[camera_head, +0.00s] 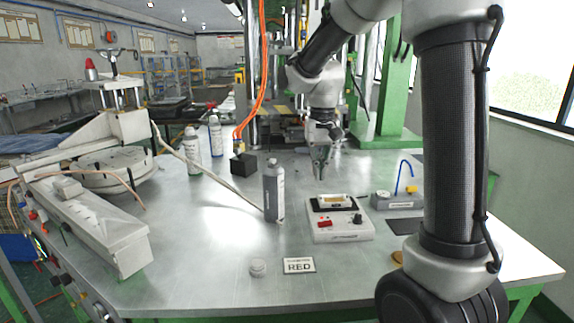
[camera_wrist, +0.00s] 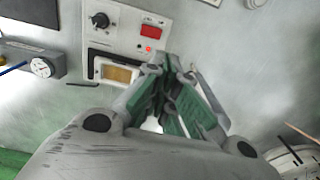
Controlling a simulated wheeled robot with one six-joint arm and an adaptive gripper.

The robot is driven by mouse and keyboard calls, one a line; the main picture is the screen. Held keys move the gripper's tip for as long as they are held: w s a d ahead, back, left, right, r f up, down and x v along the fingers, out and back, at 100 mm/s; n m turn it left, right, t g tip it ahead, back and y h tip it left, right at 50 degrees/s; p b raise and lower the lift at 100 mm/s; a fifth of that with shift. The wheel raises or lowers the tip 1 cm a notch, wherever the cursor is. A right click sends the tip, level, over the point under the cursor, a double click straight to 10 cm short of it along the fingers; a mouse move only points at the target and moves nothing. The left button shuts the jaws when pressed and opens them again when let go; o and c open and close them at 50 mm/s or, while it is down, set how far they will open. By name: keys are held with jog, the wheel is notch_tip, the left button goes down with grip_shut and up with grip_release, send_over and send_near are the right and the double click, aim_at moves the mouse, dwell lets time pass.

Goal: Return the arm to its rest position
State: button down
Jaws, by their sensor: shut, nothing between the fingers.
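My gripper (camera_head: 321,160) hangs over the metal table (camera_head: 200,270), pointing down, behind the white control box in the head view. In the wrist view my gripper (camera_wrist: 165,75) shows its green-lined fingers drawn together, with nothing between them. My arm reaches in from the right of the head view and bends down to the gripper. The white control box (camera_head: 341,232) has a red switch, a black knob and a yellowish window; the box also shows in the wrist view (camera_wrist: 125,25).
A grey bottle (camera_head: 273,192) stands left of the control box. White bottles (camera_head: 192,152), a black block (camera_head: 243,165) and a grey machine (camera_head: 95,235) are further left. A gauge box (camera_head: 397,200) stands right.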

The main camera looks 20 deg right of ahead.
jog(key=s+d+r+n+t, duration=0.1)
jog(key=s+d+r+t, duration=0.1)
jog(key=s, duration=0.9)
jog(key=s+d+r+n+t, duration=0.1)
jog(key=s+r+n+t, duration=0.1)
jog(key=s, duration=1)
jog(key=shift+s+d+r, duration=0.25)
jog(key=shift+d+r, duration=0.15)
jog(key=shift+r, duration=0.4)
